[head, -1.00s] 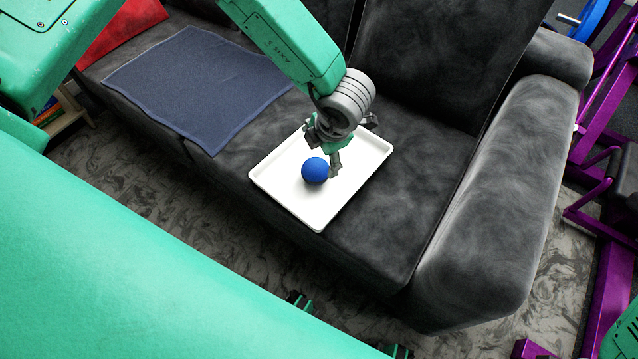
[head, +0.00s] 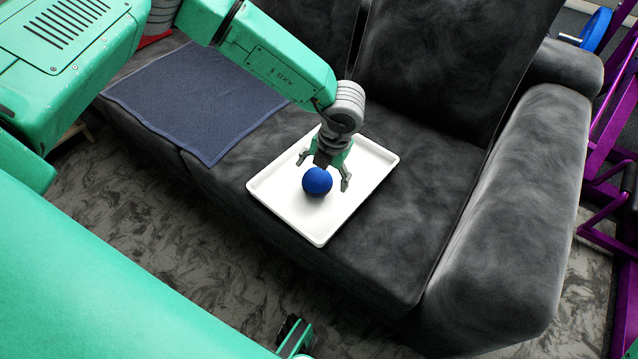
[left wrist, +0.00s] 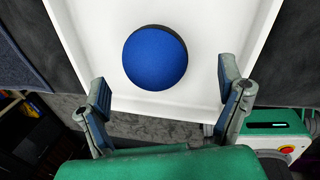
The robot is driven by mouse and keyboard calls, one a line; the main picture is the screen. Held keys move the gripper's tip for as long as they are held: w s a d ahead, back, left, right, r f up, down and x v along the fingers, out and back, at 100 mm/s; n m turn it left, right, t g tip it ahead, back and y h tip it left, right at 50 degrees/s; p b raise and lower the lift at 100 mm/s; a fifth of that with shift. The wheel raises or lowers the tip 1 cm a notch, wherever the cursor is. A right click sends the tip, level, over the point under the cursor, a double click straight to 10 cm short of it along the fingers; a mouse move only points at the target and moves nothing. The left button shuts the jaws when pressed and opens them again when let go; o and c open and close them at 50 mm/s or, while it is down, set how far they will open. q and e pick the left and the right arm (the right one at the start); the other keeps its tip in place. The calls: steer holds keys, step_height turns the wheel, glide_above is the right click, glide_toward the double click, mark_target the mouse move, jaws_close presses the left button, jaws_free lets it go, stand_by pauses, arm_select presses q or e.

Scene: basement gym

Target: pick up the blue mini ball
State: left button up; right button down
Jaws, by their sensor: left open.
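The blue mini ball (head: 317,181) rests on a white tray (head: 321,235) on the sofa seat. My left gripper (head: 324,172) is over the tray, right at the ball on its far side, fingers spread and pointing down. In the left wrist view the ball (left wrist: 155,57) sits between and beyond the two open fingers (left wrist: 163,78), with clear space on both sides. The fingers do not hold it. The white tray (left wrist: 215,25) fills the background there.
The dark grey sofa (head: 400,255) has a thick armrest (head: 510,220) at the right. A blue-grey cloth (head: 195,100) lies on the seat left of the tray. Purple gym equipment (head: 610,150) stands beyond the armrest. Patterned floor (head: 130,220) shows in front.

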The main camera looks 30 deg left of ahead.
mark_target(317, 181)
arm_select(q)
steer(key=f, duration=0.1)
steer(key=a+f+b, duration=0.1)
steer(key=f, duration=0.1)
steer(key=f+b, duration=0.1)
steer(key=shift+w+a+f, duration=0.15)
steer(key=shift+a+f, duration=0.2)
steer(key=shift+a, duration=0.05)
steer(key=shift+d+r, duration=0.15)
steer(key=shift+d, duration=0.1)
steer(key=c, duration=1.1)
